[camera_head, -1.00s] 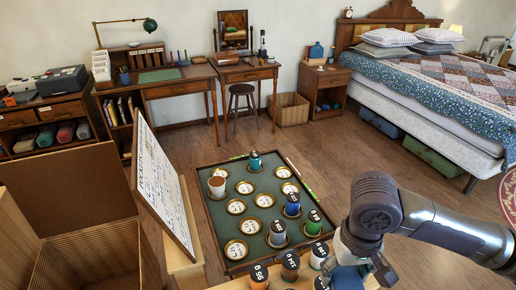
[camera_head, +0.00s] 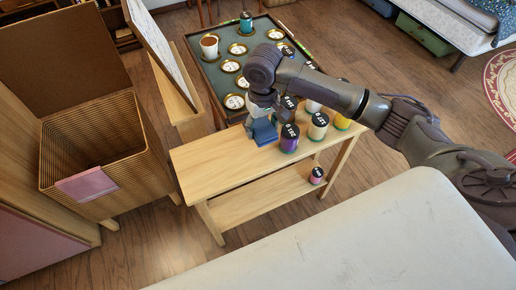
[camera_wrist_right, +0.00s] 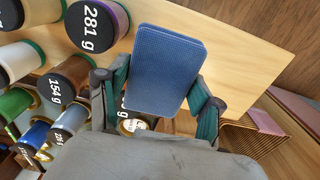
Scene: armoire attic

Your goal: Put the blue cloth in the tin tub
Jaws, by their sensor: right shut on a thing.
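The blue cloth (camera_head: 262,132) is a small, flat, folded pad. In the right wrist view the cloth (camera_wrist_right: 166,65) stands out between the two green-lined fingers of the gripper (camera_wrist_right: 162,92). I cannot tell whether the cloth touches the bench top. My left gripper is not in view. I see no thing that is clearly a tin tub.
Several labelled spools, one purple (camera_head: 289,138), stand close right of the cloth. A ribbed bin (camera_head: 130,165) with a pink cloth (camera_head: 87,185) over its rim stands left. A game-board table (camera_head: 205,62) is behind. A pale surface (camera_head: 360,240) fills the front right.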

